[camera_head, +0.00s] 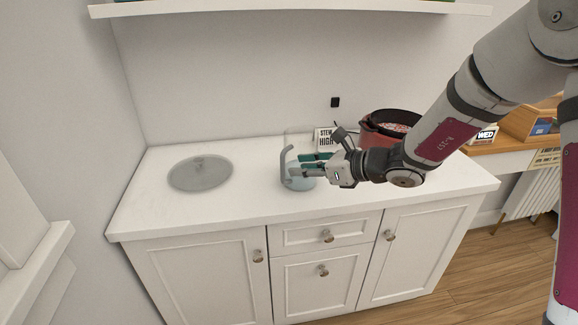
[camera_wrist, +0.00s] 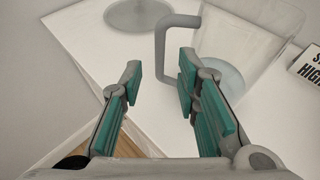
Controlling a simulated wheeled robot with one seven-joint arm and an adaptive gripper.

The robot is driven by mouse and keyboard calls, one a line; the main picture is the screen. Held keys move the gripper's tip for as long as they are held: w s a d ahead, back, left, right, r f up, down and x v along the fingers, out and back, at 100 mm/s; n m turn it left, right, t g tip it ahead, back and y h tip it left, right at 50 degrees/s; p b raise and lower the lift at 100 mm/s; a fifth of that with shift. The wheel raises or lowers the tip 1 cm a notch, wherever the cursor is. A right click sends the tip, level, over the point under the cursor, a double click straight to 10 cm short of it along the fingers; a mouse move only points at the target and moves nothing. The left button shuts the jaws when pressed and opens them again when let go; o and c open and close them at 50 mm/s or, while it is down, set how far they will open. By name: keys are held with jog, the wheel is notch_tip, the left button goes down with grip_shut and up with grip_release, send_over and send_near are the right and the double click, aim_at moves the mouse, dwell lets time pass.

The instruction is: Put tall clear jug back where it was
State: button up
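The tall clear jug (camera_head: 291,143) stands upright on the white counter, with a grey handle on its left side and a pale blue base. In the wrist view the jug (camera_wrist: 235,40) is just beyond my fingers, and its handle (camera_wrist: 160,48) lies in the gap between the two fingertips. My gripper (camera_head: 296,168) is at the jug, partly in front of it. It also shows in the wrist view (camera_wrist: 158,72), with its teal-padded fingers spread apart and not closed on the handle. I cannot tell whether a finger touches the jug.
A round glass lid (camera_head: 198,177) lies on the counter (camera_head: 240,204) at left. A red pot (camera_head: 372,139) with dark rim stands behind my arm, near a small sign (camera_head: 324,136) by the wall. A shelf (camera_head: 290,9) runs above. The counter between lid and jug is clear.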

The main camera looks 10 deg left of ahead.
jog(key=shift+p+v, duration=0.3)
jog(key=shift+v, duration=2.35)
jog(key=shift+r, duration=0.1)
jog(key=s+r+n+g+h, duration=0.1)
jog(key=s+r+n+g, duration=0.25)
jog(key=s+n, duration=0.4)
jog(key=s+r+n+g+h, duration=0.15)
jog(key=s+r+n, duration=0.3)
jog(key=s, duration=0.65)
jog(key=s+d+f+n+h, duration=0.1)
jog(key=s+d+n+h, duration=0.8)
jog(key=s+d, duration=0.8)
jog(key=s+n, duration=0.2)
jog(key=s, duration=0.1)
jog(key=shift+f+n, duration=0.35)
jog(key=shift+n, duration=0.05)
jog(key=shift+r, duration=0.1)
